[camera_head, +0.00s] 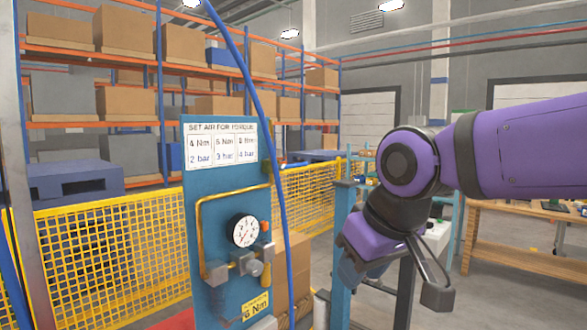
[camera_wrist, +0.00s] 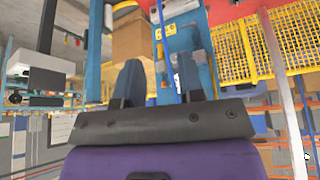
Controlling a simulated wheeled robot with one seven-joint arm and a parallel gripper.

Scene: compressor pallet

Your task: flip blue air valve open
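A blue panel (camera_head: 215,190) stands left of centre in the head view, with a torque chart, a yellow pipe and a round pressure gauge (camera_head: 243,231). Grey valve fittings (camera_head: 254,267) sit below the gauge. A small part hangs at their left end; I cannot clearly tell whether it is the blue air valve's handle. My gripper (camera_head: 350,272) is right of the panel, pointing down and left, apart from it. In the wrist view its two fingers (camera_wrist: 159,75) stand apart with nothing between them. Part of the panel (camera_wrist: 183,45) shows beyond them.
A blue hose (camera_head: 279,170) hangs in front of the panel's right edge. A yellow mesh fence (camera_head: 95,262) stands behind the panel. Cardboard boxes (camera_head: 300,262) stand low behind it to the right. A wooden workbench (camera_head: 515,240) is at the right.

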